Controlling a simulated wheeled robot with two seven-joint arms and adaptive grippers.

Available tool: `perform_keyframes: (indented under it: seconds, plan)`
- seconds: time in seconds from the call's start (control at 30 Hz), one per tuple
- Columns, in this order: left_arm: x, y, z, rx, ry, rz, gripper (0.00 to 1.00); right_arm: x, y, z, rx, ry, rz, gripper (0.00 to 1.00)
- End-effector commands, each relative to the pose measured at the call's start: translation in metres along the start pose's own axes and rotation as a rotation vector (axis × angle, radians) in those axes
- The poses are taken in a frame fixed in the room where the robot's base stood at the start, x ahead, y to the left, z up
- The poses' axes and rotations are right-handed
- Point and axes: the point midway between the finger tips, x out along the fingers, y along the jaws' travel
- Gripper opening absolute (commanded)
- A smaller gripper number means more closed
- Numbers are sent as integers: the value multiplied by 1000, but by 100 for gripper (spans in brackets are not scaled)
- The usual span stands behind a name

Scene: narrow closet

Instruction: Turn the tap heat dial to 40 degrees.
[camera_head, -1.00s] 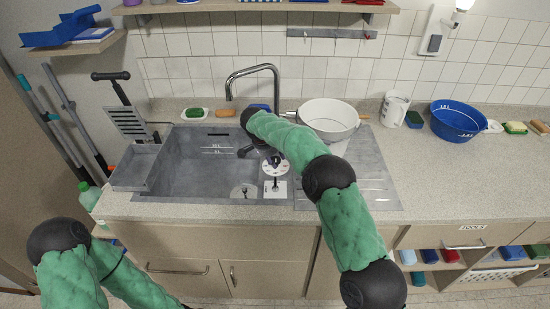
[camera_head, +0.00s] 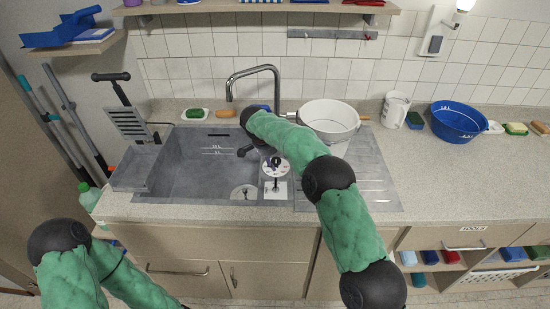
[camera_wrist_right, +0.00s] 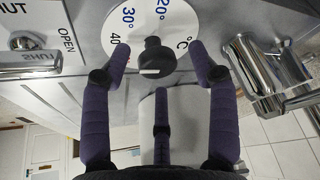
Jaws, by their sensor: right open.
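The heat dial is a white disc (camera_wrist_right: 152,28) with a black knob (camera_wrist_right: 155,60). In the right wrist view it reads 20°, 30° and 40°. A white mark shows on the knob's lower left side; the exact reading cannot be told. In the head view the disc (camera_head: 275,171) sits at the sink's right edge. My right gripper (camera_wrist_right: 158,56) is open. Its purple fingertips stand on either side of the knob with gaps visible, so it is not gripping. In the head view my green right forearm largely hides this gripper. My left gripper is out of view.
A chrome tap (camera_head: 254,69) rises behind the sink; chrome fittings (camera_wrist_right: 265,75) stand close beside my right fingertip. An OPEN/SHUT control (camera_wrist_right: 28,42) lies on the dial's other side. A white pot (camera_head: 330,117) stands behind my right arm. The right counter front is clear.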

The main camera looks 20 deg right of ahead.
Motion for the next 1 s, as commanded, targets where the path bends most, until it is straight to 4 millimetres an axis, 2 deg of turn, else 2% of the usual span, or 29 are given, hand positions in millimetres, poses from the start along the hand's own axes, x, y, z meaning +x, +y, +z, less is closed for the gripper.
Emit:
perform_keyframes:
  seconds: [0.17, 0.4, 0.6, 0.8, 1.0]
  plan:
    - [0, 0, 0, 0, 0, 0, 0, -26, -1, -1, 1, 2, -5, 60]
    - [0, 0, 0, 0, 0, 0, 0, -74, -1, 0, 0, 2, -6, 60]
    - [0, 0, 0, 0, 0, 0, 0, -104, -2, -1, 1, 2, -6, 60]
    - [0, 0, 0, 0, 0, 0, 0, -116, -1, -1, 1, 2, -4, 60]
    - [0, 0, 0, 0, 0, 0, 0, -118, -1, -1, 1, 2, -4, 60]
